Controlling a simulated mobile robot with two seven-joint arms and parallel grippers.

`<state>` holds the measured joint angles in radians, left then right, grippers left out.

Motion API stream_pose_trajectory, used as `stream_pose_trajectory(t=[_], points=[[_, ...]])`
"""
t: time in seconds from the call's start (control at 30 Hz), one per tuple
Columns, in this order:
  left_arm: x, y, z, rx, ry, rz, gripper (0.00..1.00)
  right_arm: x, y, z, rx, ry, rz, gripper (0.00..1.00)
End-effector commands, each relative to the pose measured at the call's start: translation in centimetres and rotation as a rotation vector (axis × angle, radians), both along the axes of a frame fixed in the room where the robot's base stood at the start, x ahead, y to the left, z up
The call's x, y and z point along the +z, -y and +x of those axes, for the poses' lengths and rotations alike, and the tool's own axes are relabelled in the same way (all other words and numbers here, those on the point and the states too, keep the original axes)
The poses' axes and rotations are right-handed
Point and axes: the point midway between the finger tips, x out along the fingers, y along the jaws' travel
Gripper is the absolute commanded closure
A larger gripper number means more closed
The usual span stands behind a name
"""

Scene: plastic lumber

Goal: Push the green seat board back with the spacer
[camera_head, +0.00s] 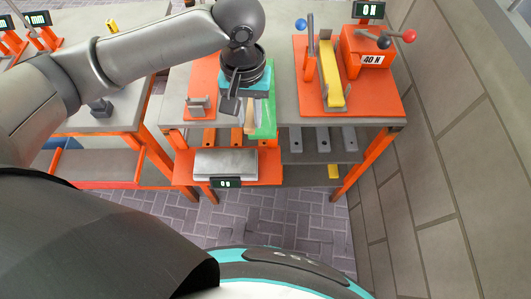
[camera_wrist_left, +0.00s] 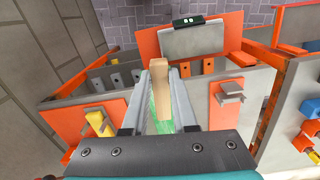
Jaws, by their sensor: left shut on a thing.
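The green seat board (camera_head: 265,119) lies on the middle of the grey bench, partly hidden under my left gripper. It also shows as a green strip between the fingers in the left wrist view (camera_wrist_left: 157,124). My left gripper (camera_head: 240,105) points down over the board and is shut on the spacer, a tan block (camera_wrist_left: 160,88). In the left wrist view the spacer stands between the two grey fingers and sticks out past their tips. In the head view it shows as a pale strip (camera_head: 250,118) beside the green board. I cannot tell whether spacer and board touch. My right gripper is not in view.
An orange plate with a grey bracket (camera_head: 197,106) sits left of the board. At right is an orange fixture with a yellow bar (camera_head: 331,75) and a 40 N box (camera_head: 367,50). A grey scale plate (camera_head: 225,163) juts from the bench's front. A wall stands at right.

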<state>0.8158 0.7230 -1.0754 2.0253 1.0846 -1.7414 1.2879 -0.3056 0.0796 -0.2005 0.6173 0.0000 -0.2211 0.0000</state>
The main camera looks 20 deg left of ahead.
Motion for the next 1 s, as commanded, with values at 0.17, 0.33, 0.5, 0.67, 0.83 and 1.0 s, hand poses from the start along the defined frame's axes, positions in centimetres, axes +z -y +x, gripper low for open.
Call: stream_pose_trajectory(t=[0.17, 0.33, 0.5, 0.67, 0.83, 1.0], points=[[-1.8, 1.7, -1.8, 0.065, -0.01, 0.009, 1.0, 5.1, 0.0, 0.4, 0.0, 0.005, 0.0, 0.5], [-3.9, 3.0, -4.0, 0.099, 0.0, 0.018, 1.0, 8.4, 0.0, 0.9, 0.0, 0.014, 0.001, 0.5], [-5.4, 4.0, -6.0, 0.109, 0.012, 0.021, 1.0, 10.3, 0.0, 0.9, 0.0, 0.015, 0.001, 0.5], [-6.1, 4.3, -6.8, 0.111, 0.019, 0.021, 1.0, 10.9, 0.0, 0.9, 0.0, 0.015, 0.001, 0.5], [-6.3, 4.3, -6.9, 0.111, 0.021, 0.022, 1.0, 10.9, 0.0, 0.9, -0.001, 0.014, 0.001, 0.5], [-6.3, 4.4, -6.9, 0.11, 0.021, 0.022, 1.0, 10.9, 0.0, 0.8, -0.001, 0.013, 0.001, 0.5]])
